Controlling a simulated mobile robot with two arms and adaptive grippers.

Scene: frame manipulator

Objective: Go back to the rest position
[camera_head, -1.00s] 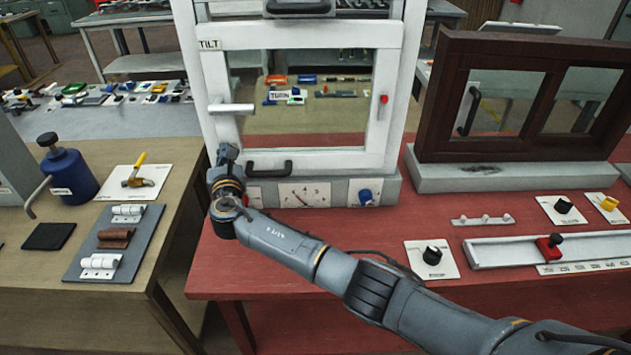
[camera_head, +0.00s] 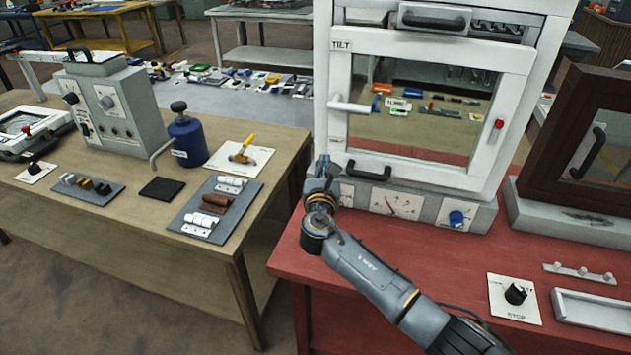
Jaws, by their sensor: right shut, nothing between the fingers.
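My right gripper (camera_head: 322,172) is at the lower left corner of a white window frame (camera_head: 340,110) marked TILT, in front of its grey base. Its fingers look closed and hold nothing. My right arm reaches in from the lower right over the red table (camera_head: 440,262). The frame has a white lever handle (camera_head: 350,106) pointing right and a black handle (camera_head: 368,171) just right of the gripper. I cannot tell whether the gripper touches the frame. My left gripper is not in view.
On the wooden table (camera_head: 60,225) at left stand a blue bottle (camera_head: 187,141), a grey control box (camera_head: 115,110) and a hinge board (camera_head: 208,208). A dark framed window (camera_head: 550,130) and a black knob plate (camera_head: 515,295) are at right. Floor shows between the tables.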

